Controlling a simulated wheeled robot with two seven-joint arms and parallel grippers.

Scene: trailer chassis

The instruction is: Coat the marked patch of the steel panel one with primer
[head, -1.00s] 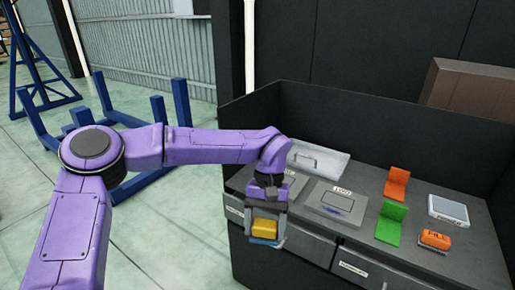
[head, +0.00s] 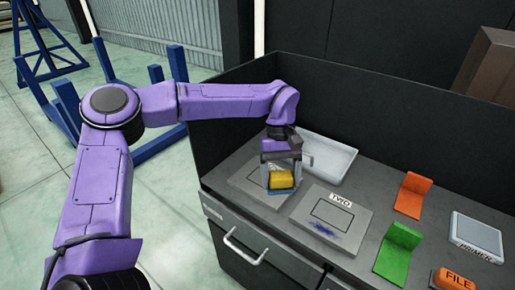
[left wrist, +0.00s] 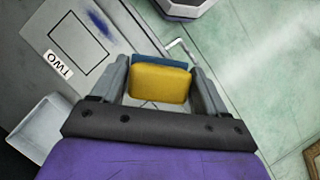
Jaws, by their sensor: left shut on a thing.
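My left gripper (head: 282,178) is shut on a yellow block (head: 282,180) with a blue layer along its lower side. The block also shows between the fingers in the left wrist view (left wrist: 160,85). It is over steel panel one (head: 246,180), a flat grey plate at the left of the bench top. Whether block and panel touch, I cannot tell. Gripper and block hide much of panel one, including most of its marked patch. A grey pad labelled PRIMER (head: 476,236) lies at the far right of the bench. My right gripper is not in view.
Panel TWO (head: 352,216), with an outlined patch and blue smear, lies right of panel one. A pale tray (head: 328,158) is behind. An orange bracket (head: 413,195), green bracket (head: 398,254) and orange FILE block (head: 457,278) stand right. Bench walls rise behind.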

